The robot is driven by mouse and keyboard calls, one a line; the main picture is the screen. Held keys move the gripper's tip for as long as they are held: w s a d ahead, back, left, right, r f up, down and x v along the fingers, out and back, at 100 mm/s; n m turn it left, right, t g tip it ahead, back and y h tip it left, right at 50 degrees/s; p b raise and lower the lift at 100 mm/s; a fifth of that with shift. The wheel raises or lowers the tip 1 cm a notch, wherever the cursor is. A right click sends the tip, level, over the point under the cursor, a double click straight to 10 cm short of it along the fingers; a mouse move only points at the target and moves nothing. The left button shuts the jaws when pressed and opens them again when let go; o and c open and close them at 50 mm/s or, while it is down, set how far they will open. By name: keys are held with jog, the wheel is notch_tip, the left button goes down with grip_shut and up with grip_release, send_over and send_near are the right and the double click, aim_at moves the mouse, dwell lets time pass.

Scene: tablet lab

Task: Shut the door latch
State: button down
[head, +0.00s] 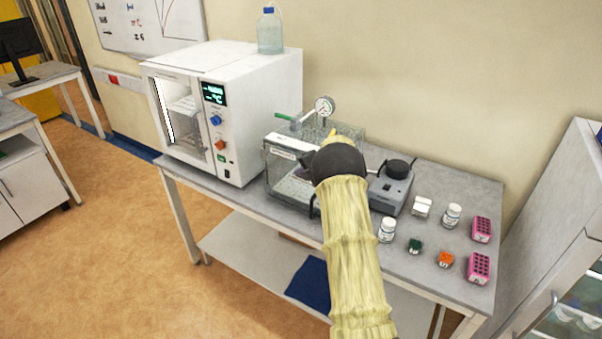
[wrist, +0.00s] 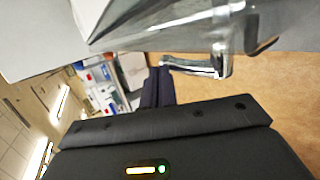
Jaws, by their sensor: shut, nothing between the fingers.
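A clear-walled chamber (head: 285,165) with a gauge on top stands on the bench, in the middle of the head view. Its front is partly hidden by my arm. In the wrist view a clear, thick edge (wrist: 170,30) that looks like the chamber's door spans the top. A shiny metal latch handle (wrist: 195,67) sticks out below it. My gripper (wrist: 158,78) is shut and empty, with its dark fingertips just left of the handle; I cannot tell whether they touch. In the head view my arm hides the fingers and the latch.
A white oven (head: 225,115) stands left of the chamber, with a bottle (head: 270,32) on top. A grey device (head: 390,190) sits to the right. Vials (head: 452,215), small blocks and pink racks (head: 478,267) occupy the bench's right end. The floor at front left is clear.

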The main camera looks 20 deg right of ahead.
notch_tip(320, 180, up, 14)
jog(key=s+a, duration=0.1)
jog(key=s, duration=0.1)
jog(key=shift+s+a+f, duration=0.15)
jog(key=shift+s+a, duration=0.05)
jog(key=shift+a, duration=0.2)
jog(key=shift+w, duration=0.1)
